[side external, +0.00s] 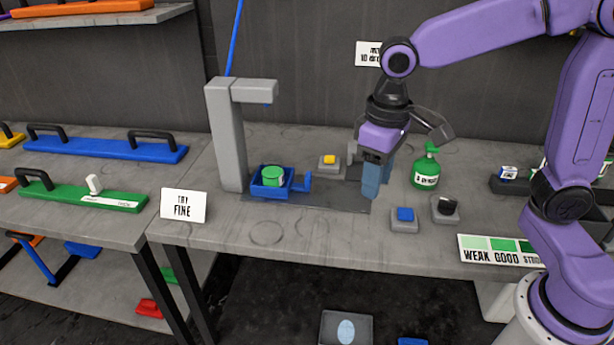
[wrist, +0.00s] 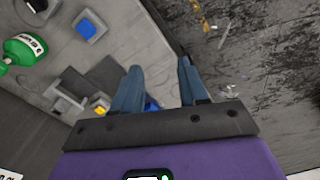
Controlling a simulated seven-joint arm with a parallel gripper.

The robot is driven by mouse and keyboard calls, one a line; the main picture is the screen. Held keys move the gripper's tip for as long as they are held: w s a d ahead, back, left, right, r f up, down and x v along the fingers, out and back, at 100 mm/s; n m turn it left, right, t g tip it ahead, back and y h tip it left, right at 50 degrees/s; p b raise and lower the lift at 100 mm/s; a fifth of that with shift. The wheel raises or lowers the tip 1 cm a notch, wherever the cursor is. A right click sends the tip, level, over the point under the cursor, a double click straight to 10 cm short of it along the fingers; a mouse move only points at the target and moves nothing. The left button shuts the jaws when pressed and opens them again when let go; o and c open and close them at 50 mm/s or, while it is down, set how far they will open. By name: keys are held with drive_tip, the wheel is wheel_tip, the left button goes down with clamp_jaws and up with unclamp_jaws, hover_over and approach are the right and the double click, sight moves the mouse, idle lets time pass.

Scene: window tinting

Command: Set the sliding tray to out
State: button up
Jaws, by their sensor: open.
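The sliding tray (side external: 256,189) is a small blue open box holding a green can (side external: 273,175). It sits at the left end of a dark base plate (side external: 330,198), below the overhang of a grey post (side external: 228,140). A blue handle (side external: 303,183) sticks up at its right side. My gripper (side external: 371,196) points down near the plate's right end, to the right of the handle and apart from it. In the wrist view my gripper (wrist: 159,64) is open with nothing between its fingertips. A bit of blue (wrist: 152,104) shows behind the fingers, mostly hidden.
A green bottle (side external: 426,172) stands right of my gripper. A blue button block (side external: 404,217), a dark knob block (side external: 445,208) and a yellow button block (side external: 329,163) are close by. A "FINE" card (side external: 184,206) stands at the front left. The front bench strip is clear.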

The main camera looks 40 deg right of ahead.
drive_tip(key=w+m, duration=0.7)
drive_tip(key=w, duration=0.7)
drive_tip(key=m, duration=0.6)
approach(309, 175)
drive_tip(key=f, duration=1)
drive_tip(key=shift+w+a+f, duration=0.1)
drive_tip(key=shift+w+f, duration=0.15)
drive_tip(key=shift+c, duration=0.3)
clamp_jaws()
